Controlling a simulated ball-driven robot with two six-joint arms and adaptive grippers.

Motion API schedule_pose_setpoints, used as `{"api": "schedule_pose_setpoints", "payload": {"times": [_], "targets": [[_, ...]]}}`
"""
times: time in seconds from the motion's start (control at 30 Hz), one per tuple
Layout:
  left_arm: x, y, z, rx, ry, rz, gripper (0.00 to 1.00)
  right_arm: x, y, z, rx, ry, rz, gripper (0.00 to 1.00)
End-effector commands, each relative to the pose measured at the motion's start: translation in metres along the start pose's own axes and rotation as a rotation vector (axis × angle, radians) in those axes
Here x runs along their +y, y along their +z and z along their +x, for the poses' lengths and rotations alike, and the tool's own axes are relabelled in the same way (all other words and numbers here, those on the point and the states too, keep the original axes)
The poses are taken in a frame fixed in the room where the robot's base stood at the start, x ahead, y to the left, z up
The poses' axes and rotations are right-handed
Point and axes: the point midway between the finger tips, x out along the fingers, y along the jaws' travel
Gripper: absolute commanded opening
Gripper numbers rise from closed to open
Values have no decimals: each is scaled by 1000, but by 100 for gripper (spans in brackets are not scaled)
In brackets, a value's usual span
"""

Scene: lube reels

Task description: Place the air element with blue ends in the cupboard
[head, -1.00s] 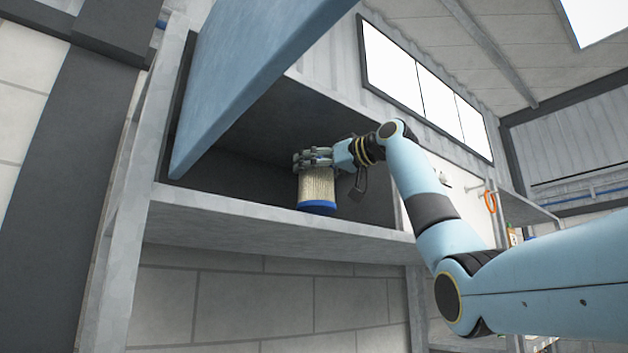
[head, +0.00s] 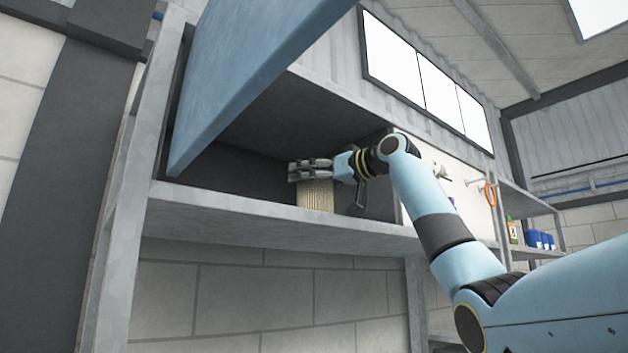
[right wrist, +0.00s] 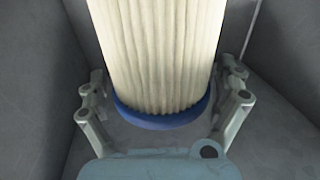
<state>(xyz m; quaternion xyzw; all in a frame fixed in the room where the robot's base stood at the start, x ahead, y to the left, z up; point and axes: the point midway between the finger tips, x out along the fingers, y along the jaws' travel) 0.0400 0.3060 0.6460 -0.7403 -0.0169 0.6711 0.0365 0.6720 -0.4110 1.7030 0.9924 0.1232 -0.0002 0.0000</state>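The air element (head: 316,195) stands upright inside the open cupboard, its pale pleated side showing above the cupboard floor's front edge (head: 280,216). Its lower end is hidden behind that edge in the head view. My right gripper (head: 308,170) is at the element's upper part. In the right wrist view the pleated element (right wrist: 160,50) and one blue end (right wrist: 165,120) lie between the two fingers (right wrist: 165,95), with a visible gap on each side, so the gripper looks open around it. My left gripper is not in view.
The blue cupboard door (head: 250,70) is raised and hangs over the left of the opening. Dark walls close the cupboard's back and right side. Blue containers (head: 538,239) stand on a shelf at the far right, near an orange ring (head: 490,194).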

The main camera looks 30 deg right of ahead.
Motion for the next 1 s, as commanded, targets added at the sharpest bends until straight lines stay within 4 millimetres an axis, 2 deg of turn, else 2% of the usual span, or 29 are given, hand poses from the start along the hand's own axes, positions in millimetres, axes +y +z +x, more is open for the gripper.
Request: {"api": "schedule_pose_setpoints", "payload": {"times": [0.17,0.23,0.7,0.83,1.0], "targets": [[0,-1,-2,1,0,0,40,0,-4,0,1,0,0,100],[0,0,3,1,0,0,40,1,-2,-7,1,2,-1,100],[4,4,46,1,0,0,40,1,0,-102,1,3,-3,100],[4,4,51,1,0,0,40,1,-1,-115,0,2,-1,100],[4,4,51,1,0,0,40,0,-2,-120,0,0,0,100]]}}
